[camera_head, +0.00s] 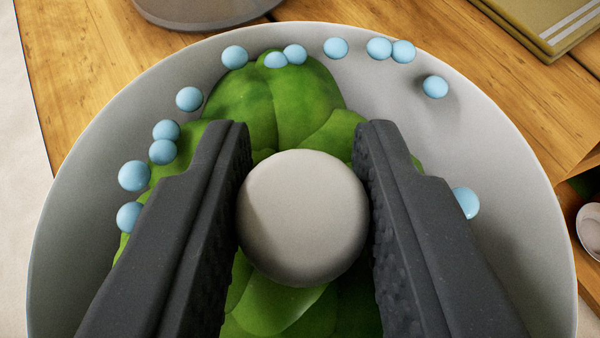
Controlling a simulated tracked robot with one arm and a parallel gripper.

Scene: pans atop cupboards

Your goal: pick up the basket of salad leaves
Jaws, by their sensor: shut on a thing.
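The basket (510,150) is a wide, round, pale grey bowl that fills most of the view. Green salad leaves (245,105) lie heaped in it. Several small light blue balls (189,98) lie around the leaves, along the inner wall. A smooth grey round knob (302,217) stands over the middle of the leaves. My gripper (305,135) is over the basket, its two dark fingers closed on the knob from left and right. What the knob joins to below is hidden. The near part of the basket is cut off by the frame.
The basket is over a wooden top (75,60). A grey round object (205,8) stands close behind its far rim. An olive book-like stack (545,20) lies at the upper right. A small pale round item (590,228) is at the right edge.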

